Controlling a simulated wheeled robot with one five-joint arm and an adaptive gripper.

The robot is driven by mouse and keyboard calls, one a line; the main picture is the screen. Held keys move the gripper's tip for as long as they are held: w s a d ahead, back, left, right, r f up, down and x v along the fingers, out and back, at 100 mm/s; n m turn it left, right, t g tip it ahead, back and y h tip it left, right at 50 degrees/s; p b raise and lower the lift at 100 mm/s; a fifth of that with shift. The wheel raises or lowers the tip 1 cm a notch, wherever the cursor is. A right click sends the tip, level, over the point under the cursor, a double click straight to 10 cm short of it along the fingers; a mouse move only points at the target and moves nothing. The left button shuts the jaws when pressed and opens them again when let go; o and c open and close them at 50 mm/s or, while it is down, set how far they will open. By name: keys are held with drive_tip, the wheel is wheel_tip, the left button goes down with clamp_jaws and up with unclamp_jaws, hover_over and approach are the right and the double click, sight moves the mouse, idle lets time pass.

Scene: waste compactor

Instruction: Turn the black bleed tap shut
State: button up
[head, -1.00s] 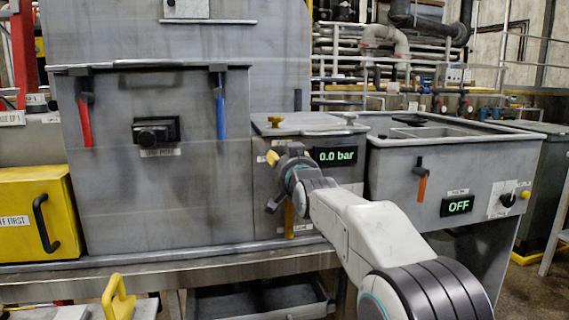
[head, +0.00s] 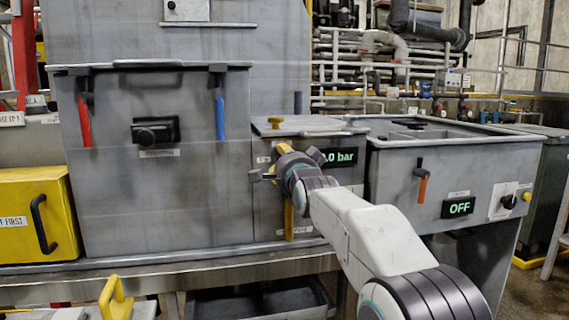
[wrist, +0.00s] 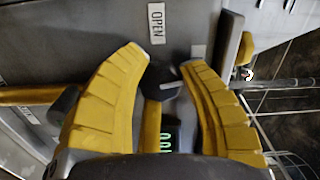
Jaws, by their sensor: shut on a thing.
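The black bleed tap (wrist: 164,88) shows in the wrist view as a dark piece between my two yellow fingertips. My gripper (wrist: 165,68) is shut on it. An OPEN label (wrist: 156,23) is on the grey panel beyond the fingertips, and a blank-looking pale label (wrist: 198,52) is near the right fingertip. In the head view my gripper (head: 284,152) is at the front of the small grey unit, left of the pressure display (head: 343,157). There my gripper and wrist hide the tap.
The display reads 0 bar, its left edge covered by my gripper. A blue handle (head: 220,114) is to the left, an orange handle (head: 422,188) to the right. The right bin's display (head: 459,207) reads OFF.

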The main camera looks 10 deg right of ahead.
drive_tip(key=shift+a+f+m, duration=0.1)
drive_tip(key=shift+f+m, duration=0.1)
drive_tip(key=shift+m, duration=0.9)
drive_tip(key=o, duration=0.9)
drive_tip(key=shift+a, duration=0.1)
drive_tip(key=o, duration=0.3)
drive_tip(key=shift+r, duration=0.15)
drive_tip(key=shift+s, duration=0.1)
drive_tip(key=s, duration=1.1)
drive_tip(key=shift+s, duration=0.4)
